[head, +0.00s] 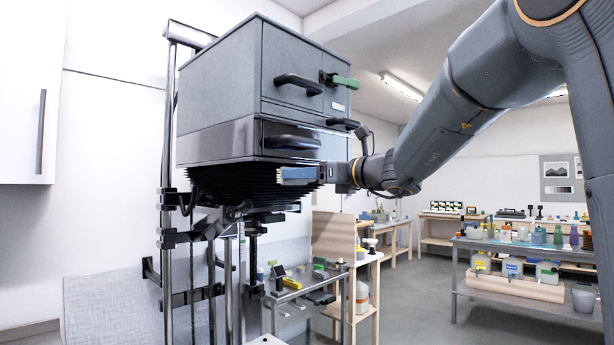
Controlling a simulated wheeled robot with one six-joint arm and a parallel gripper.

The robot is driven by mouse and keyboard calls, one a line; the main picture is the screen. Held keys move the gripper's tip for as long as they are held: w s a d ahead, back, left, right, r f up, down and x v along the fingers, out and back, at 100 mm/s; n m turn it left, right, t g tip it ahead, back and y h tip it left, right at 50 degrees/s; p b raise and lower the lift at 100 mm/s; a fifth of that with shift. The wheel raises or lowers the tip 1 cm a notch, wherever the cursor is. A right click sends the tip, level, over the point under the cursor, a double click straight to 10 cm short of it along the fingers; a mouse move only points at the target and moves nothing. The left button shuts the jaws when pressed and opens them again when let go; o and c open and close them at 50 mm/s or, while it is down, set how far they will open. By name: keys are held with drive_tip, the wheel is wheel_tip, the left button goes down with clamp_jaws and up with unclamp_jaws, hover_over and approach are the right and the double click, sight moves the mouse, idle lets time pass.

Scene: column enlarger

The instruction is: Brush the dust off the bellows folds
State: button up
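The black pleated bellows (235,184) hang below the big grey enlarger head (222,90), tapering down to a dark lens stage. Dust on the folds is too small to make out. My gripper (322,173) reaches in from the right, level with the top folds at their right side.
Metal column rails (168,120) stand left of the bellows. A small bench (330,276) with tools stands below. A shelf table (520,247) with bottles is at right. Open floor lies between them.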

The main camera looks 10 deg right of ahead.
drive_tip(key=shift+x, duration=1.15)
idle(1.4)
drive_tip(key=shift+w+d, duration=0.6)
drive_tip(key=shift+d, duration=0.3)
drive_tip(key=shift+w+d, duration=0.6)
drive_tip(key=shift+d, duration=0.3)
drive_tip(key=shift+w+d+p, duration=0.25)
drive_tip(key=shift+w+d, duration=0.4)
drive_tip(key=shift+d, duration=0.2)
drive_tip(key=shift+w+d+p, duration=0.2)
drive_tip(key=shift+w+d, duration=0.45)
drive_tip(key=shift+d, duration=0.25)
drive_tip(key=shift+w, duration=0.1)
drive_tip(key=shift+w+d+p, duration=0.3)
drive_tip(key=shift+w+d, duration=0.3)
drive_tip(key=shift+d, duration=0.25)
drive_tip(key=shift+w+d+p, duration=0.25)
drive_tip(key=shift+w+d, duration=0.35)
drive_tip(key=shift+d, duration=0.3)
drive_tip(key=shift+a, duration=0.1)
drive_tip(key=shift+s+a+b, duration=0.4)
drive_tip(key=shift+s+a, duration=0.25)
drive_tip(key=shift+a, duration=0.2)
drive_tip(key=shift+s+a+b, duration=0.4)
drive_tip(key=shift+s+a, duration=0.25)
drive_tip(key=shift+a, duration=0.2)
